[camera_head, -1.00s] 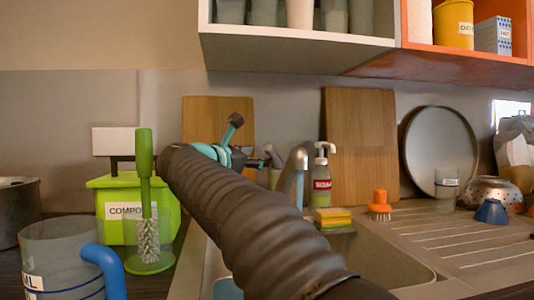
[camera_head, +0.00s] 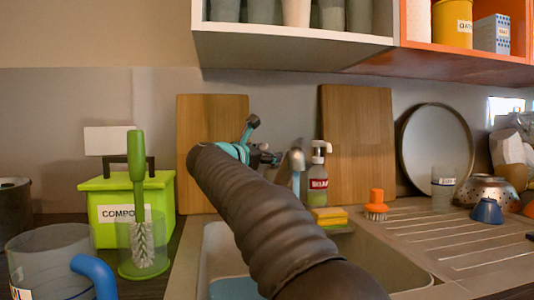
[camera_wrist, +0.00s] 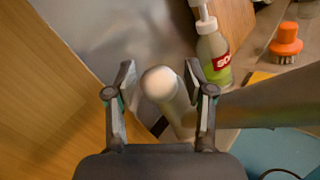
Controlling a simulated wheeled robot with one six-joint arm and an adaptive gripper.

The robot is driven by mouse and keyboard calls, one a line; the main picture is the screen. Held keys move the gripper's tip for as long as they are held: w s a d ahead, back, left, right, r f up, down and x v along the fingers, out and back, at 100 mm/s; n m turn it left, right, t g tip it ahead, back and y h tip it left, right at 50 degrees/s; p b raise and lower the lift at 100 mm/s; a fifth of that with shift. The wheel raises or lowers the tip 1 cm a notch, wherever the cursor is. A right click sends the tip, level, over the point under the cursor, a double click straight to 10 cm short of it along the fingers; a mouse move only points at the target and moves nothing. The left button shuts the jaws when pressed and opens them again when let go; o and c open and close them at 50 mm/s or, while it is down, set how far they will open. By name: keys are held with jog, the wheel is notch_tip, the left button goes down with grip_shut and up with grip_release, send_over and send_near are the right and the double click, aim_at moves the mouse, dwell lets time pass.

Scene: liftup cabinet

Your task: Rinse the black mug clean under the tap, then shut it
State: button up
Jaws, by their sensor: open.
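The grey metal tap (camera_head: 297,168) stands at the back of the sink (camera_head: 212,255). My gripper (camera_head: 265,142) is at the tap's left in the head view, its fingers spread. In the wrist view my open gripper (camera_wrist: 159,70) has a rounded, pale end of the tap (camera_wrist: 160,84) between its two fingers; I cannot tell whether they touch it. A blurred grey bar (camera_wrist: 270,108), perhaps the spout, runs off to the right. I cannot make out the black mug in either view; my arm covers much of the sink.
A soap bottle (camera_head: 318,178), a sponge (camera_head: 328,216) and an orange brush (camera_head: 376,205) stand behind the sink. Cutting boards (camera_head: 357,140) lean on the wall. A green compost box (camera_head: 124,205), a brush holder and a jug (camera_head: 48,262) are left. A shelf (camera_head: 290,45) hangs above.

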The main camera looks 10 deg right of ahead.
grip_shut()
jog(key=shift+f+b, duration=0.2)
jog(key=shift+b, duration=0.2)
jog(key=shift+f+b, duration=0.15)
jog(key=shift+b, duration=0.4)
jog(key=shift+s+a+f+t+h+b, duration=0.15)
jog(key=shift+t+h+b, duration=0.15)
jog(key=shift+b, duration=0.8)
jog(key=shift+r, duration=0.2)
grip_release()
